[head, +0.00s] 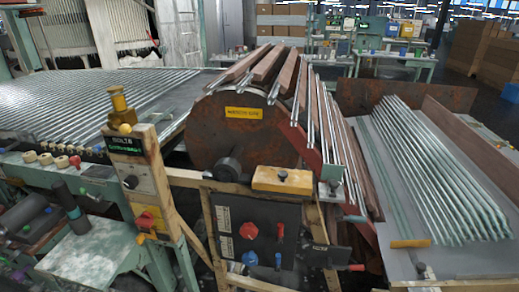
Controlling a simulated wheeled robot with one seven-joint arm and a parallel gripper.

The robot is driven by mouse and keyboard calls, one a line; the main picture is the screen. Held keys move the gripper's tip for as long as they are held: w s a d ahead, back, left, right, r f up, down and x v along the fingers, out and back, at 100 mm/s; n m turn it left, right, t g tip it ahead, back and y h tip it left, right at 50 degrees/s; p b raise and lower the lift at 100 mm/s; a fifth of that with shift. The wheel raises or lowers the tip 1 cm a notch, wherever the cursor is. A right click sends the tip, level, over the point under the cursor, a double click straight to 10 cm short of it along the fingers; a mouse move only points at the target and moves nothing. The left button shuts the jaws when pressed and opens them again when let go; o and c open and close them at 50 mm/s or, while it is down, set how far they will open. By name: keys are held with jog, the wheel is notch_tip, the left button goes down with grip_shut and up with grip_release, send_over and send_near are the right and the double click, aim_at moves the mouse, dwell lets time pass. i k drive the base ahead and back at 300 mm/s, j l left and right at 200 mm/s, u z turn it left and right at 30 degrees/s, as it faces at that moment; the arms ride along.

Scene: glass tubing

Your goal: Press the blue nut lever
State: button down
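A dark control panel (222,248) faces me at the lower middle, set in a wooden frame. A round blue nut-like knob (249,259) sits low on it. A slim blue lever (278,261) hangs just to the right of this knob. I cannot tell which of these two blue parts is the blue nut lever. Above them are a round red knob (248,231) and a slim red lever (280,231). Nothing covers the blue parts. My gripper is not seen in the head view.
A rusty drum (225,130) stands behind the panel. A wooden post (160,185) with a red knob rises left of the panel. A red-tipped rod (356,267) juts out at right. Glass tubes (425,165) lie on the right rack. A green stand (92,243) fills the lower left.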

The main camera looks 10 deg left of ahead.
aim_at(278, 255)
jog(key=i+j+u, duration=0.45)
jog(key=i+j, duration=0.5)
